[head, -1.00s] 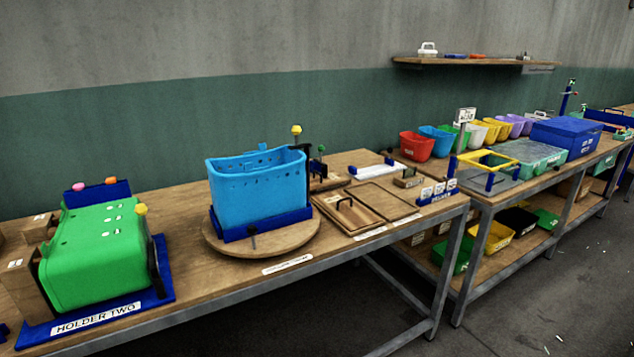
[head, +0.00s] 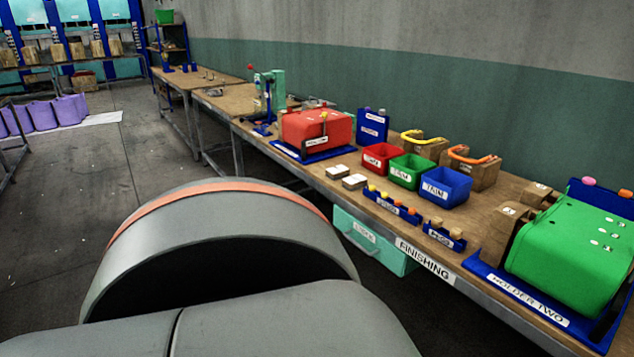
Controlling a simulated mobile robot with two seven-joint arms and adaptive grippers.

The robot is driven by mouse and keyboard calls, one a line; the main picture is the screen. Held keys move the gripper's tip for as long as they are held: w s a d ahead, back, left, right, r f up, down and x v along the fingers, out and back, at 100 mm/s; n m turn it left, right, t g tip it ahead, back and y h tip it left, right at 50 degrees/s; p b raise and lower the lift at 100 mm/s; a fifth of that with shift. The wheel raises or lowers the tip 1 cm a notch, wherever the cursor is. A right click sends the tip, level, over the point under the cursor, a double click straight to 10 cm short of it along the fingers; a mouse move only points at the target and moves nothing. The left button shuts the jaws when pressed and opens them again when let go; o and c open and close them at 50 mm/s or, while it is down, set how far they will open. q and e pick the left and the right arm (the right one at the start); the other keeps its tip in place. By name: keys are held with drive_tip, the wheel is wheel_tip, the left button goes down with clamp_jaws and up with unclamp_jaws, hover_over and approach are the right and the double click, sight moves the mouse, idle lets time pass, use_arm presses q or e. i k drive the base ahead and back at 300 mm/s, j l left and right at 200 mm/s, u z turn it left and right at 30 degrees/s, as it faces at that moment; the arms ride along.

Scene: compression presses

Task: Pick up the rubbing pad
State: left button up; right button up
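No thing in the head view is clearly labelled as the rubbing pad. Two small pale-topped blocks (head: 345,176) lie side by side near the front edge of the bench, left of the bins; they may be pads, but I cannot tell. Two brown blocks with curved tops stand at the back, one with a yellow strip (head: 424,147) and one with an orange strip (head: 470,168). Neither of my grippers shows. A large grey link of my own arm fills the lower left and middle.
The long bench holds a red tub (head: 316,128) in a blue holder, a red bin (head: 381,157), a green bin (head: 411,172), a blue bin (head: 446,186), and a green tub (head: 570,250) at the right. A teal drawer (head: 372,243) hangs below. Open floor lies left.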

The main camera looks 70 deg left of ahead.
sight(353, 182)
drive_tip(key=u, duration=2.1)
drive_tip(key=i+j+z, duration=0.1)
drive_tip(key=z, duration=1)
drive_tip(key=j+z, duration=0.4)
drive_tip(key=i+j+z, duration=0.1)
drive_tip(key=j+z, duration=0.5)
drive_tip(key=j, duration=0.3)
drive_tip(key=k+j+z, duration=0.25)
drive_tip(key=j, duration=0.25)
drive_tip(key=j+z, duration=0.1)
drive_tip(key=j, duration=0.4)
drive_tip(key=k+j, duration=0.1)
drive_tip(key=j, duration=0.35)
drive_tip(key=z, duration=0.05)
